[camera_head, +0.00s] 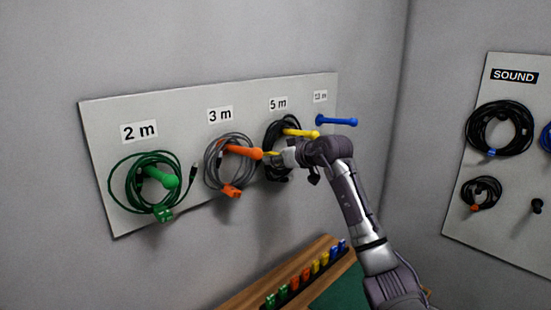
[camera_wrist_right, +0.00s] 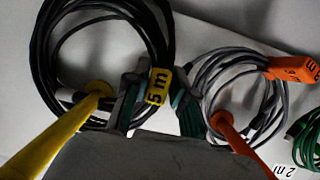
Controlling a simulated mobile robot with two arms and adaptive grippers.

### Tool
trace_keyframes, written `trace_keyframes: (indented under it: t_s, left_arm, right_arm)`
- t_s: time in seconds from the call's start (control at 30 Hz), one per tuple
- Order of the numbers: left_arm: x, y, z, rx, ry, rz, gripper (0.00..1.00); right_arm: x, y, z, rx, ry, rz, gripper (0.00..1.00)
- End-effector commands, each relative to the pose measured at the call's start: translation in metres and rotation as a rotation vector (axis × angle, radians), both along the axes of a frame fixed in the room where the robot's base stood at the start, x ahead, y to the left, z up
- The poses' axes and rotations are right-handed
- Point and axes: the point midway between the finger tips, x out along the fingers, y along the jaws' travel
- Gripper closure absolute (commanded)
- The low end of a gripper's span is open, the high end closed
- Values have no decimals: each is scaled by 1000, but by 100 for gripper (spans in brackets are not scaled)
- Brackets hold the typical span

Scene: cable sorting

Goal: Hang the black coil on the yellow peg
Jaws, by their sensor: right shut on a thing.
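The black coil (camera_head: 269,138) is at the peg board under the "5 m" label. The yellow peg (camera_head: 301,133) passes through its loop and sticks out in front of it. In the right wrist view the black coil (camera_wrist_right: 42,60) surrounds the base of the yellow peg (camera_wrist_right: 62,128). My right gripper (camera_head: 281,157) is shut on the coil's lower side, at its yellow "5 m" tag (camera_wrist_right: 159,86). The fingers (camera_wrist_right: 158,105) show on both sides of the tag. Whether the coil's weight rests on the peg cannot be told. My left gripper is not in view.
A grey coil (camera_head: 209,165) hangs on the orange peg (camera_head: 242,151), close beside my gripper. A green coil (camera_head: 128,185) hangs on the green peg (camera_head: 162,177). The blue peg (camera_head: 337,121) is bare. A "SOUND" board (camera_head: 490,220) is at right. Colored tags (camera_head: 302,277) stand below.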

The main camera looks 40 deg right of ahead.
Motion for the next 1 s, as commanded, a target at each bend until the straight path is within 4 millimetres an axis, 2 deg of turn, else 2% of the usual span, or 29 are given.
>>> trace_keyframes:
  t_s: [0.43,0.47,0.6,0.63,1.0]
  left_arm:
    - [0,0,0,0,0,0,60]
    - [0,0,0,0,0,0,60]
    - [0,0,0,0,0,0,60]
    - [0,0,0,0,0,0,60]
    - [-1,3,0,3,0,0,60]
  right_arm:
    - [0,1,-3,2,6,1,100]
    - [0,1,-3,2,7,1,73]
    - [0,1,-3,2,6,1,49]
    - [0,1,-3,2,6,1,47]
    - [-5,0,-2,3,8,0,47]
